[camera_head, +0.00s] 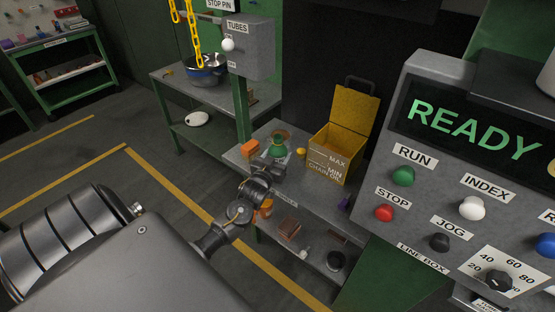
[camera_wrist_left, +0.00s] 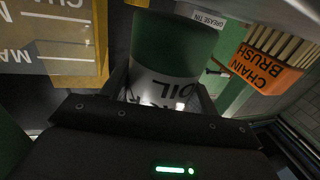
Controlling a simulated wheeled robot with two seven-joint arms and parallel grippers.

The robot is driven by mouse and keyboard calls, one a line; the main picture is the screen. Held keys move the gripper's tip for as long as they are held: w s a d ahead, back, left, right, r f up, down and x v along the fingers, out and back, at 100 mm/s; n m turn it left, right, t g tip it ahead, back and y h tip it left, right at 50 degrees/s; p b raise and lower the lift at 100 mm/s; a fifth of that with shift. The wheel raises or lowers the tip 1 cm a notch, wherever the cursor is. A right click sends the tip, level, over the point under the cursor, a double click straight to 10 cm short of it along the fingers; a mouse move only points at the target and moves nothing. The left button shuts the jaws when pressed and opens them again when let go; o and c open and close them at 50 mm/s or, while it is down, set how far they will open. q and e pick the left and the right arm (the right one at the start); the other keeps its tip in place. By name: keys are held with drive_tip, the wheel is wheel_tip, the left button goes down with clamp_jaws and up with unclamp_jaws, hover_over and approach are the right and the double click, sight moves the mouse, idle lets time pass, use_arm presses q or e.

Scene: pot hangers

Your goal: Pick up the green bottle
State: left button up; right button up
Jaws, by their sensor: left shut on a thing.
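The green bottle (camera_head: 279,143) stands at the shelf in the head view, beside an orange box. In the left wrist view the green bottle (camera_wrist_left: 166,50) fills the middle, with a white label whose upside-down text includes "OIL". My left gripper (camera_head: 270,165) reaches it from the front. In the wrist view its fingers (camera_wrist_left: 160,88) lie on both sides of the bottle, shut on it. The gripper hides the bottle's lower part in the head view, so I cannot tell whether it touches the shelf. My right gripper is not in view.
A yellow open box (camera_head: 335,148) marked MAX and MIN stands right of the bottle. An orange chain brush box (camera_head: 249,149) is on its left. The control panel (camera_head: 470,190) fills the right side. A lower shelf (camera_head: 318,262) holds small items.

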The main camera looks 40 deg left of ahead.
sight(277, 149)
use_arm(q)
drive_tip(key=s+d+r, duration=0.1)
drive_tip(key=r, duration=0.1)
drive_tip(key=s+d+r, duration=0.1)
drive_tip(key=r, duration=0.1)
drive_tip(key=s+r+b, duration=0.1)
drive_tip(key=r, duration=0.2)
drive_tip(key=shift+s+d, duration=0.35)
drive_tip(key=shift+d, duration=0.05)
drive_tip(key=s+d+r+b, duration=0.2)
drive_tip(key=s+d+r, duration=0.25)
drive_tip(key=s, duration=0.25)
drive_tip(key=w+r+p, duration=0.4)
drive_tip(key=r+p, duration=0.1)
drive_tip(key=r, duration=0.4)
drive_tip(key=w+d+r+m+h+p, duration=0.1)
drive_tip(key=w+r+h+p, duration=0.15)
drive_tip(key=w, duration=0.65)
drive_tip(key=w+d+r+m+h+p, duration=0.15)
drive_tip(key=w+p, duration=0.25)
drive_tip(key=w, duration=0.4)
wheel_tip(277, 149, down, 6)
drive_tip(key=w+d+m+h, duration=0.2)
drive_tip(key=h, duration=0.1)
drive_tip(key=shift+w+f, duration=0.2)
drive_tip(key=shift+w, duration=0.15)
drive_tip(key=shift+p, duration=0.3)
